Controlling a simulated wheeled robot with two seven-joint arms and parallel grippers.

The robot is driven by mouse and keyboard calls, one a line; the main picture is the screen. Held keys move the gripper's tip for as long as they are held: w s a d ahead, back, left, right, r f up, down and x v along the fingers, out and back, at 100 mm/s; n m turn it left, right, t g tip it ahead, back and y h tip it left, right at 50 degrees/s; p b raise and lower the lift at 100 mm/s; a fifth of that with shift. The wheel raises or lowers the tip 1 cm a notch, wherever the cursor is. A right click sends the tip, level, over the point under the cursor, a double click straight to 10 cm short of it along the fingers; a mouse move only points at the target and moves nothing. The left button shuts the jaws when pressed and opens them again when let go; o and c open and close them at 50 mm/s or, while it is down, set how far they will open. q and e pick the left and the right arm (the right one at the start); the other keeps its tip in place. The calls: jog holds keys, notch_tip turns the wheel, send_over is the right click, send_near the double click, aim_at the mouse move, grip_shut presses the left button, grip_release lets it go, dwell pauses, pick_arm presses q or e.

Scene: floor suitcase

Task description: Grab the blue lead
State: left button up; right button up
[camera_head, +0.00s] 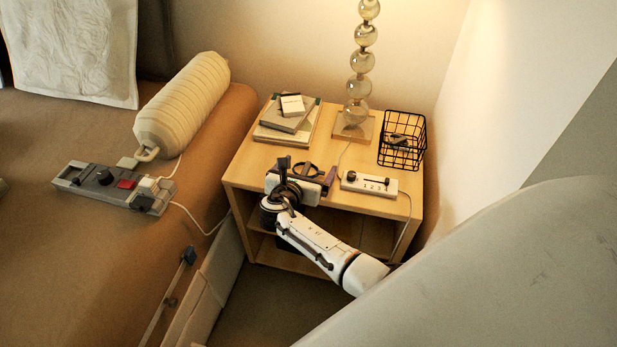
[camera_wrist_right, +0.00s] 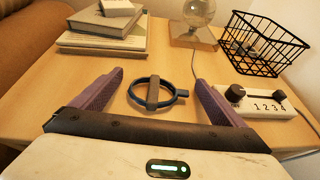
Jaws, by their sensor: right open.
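The blue lead (camera_wrist_right: 168,108) lies coiled on the wooden nightstand (camera_wrist_right: 45,75), with a grey band across the coil. It also shows as a dark ring in the head view (camera_head: 307,169). My right gripper (camera_wrist_right: 159,77) is open and empty. Its two purple fingers stand either side of the coil, with gaps on both sides, and the coil lies between them. In the head view my right gripper (camera_head: 308,174) is low over the nightstand's front part. I cannot tell whether the fingertips touch the top. My left gripper is not in view.
Stacked books (camera_head: 290,118) stand behind left, a glass-ball lamp (camera_head: 365,62) behind, and a black wire basket (camera_head: 402,140) behind right. A numbered control box (camera_head: 369,184) sits close to the right finger. A bed (camera_head: 70,270) with a power strip (camera_head: 112,186) is at left.

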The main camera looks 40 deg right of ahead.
jog(key=shift+w+d, duration=0.1)
jog(key=c, duration=1.1)
jog(key=shift+r, duration=0.1)
